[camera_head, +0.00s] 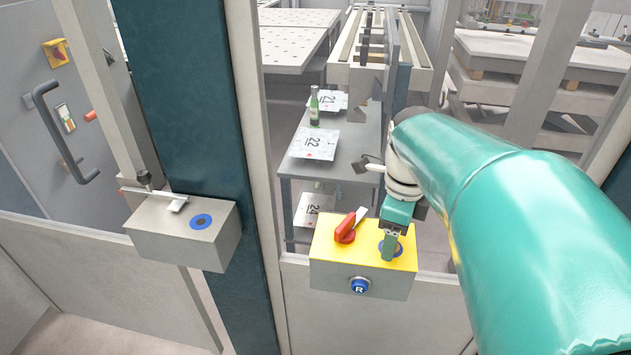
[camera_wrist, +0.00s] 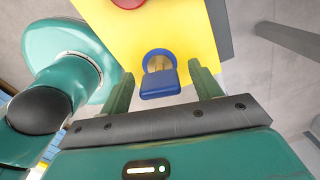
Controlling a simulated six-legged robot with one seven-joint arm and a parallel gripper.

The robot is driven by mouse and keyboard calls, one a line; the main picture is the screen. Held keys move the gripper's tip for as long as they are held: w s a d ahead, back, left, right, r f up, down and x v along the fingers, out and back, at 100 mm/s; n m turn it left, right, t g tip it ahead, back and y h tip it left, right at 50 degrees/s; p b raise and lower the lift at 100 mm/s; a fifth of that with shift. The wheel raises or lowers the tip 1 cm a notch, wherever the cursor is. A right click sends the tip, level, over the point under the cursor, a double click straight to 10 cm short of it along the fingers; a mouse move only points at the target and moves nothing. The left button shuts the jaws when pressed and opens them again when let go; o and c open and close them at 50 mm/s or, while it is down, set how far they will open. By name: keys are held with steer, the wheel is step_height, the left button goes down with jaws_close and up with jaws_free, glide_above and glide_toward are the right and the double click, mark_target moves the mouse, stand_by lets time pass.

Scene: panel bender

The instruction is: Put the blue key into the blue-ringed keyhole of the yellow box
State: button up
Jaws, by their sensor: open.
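The yellow-topped box (camera_head: 325,255) stands in the lower middle of the head view. Its blue-ringed keyhole (camera_head: 381,247) is partly covered by my gripper (camera_head: 390,248). In the wrist view the blue key (camera_wrist: 160,83) has its head between the two fingers of my gripper (camera_wrist: 161,80), with a gap on each side. The fingers are open. The key's brassy shaft points into the blue ring (camera_wrist: 158,55) on the yellow face (camera_wrist: 190,30). How deep the shaft sits I cannot tell. In the head view the key is hidden by my gripper.
A red rotary switch (camera_head: 346,230) is beside the keyhole, and a blue R button (camera_head: 359,286) is on the box front. A grey box (camera_head: 180,240) with another blue ring (camera_head: 201,221) is at left by a dark post (camera_head: 185,100). A shelf (camera_head: 350,150) holds a bottle behind.

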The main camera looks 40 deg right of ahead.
steer(key=shift+r, duration=0.15)
step_height(320, 180, up, 14)
steer(key=shift+f, duration=0.2)
stand_by(0.7)
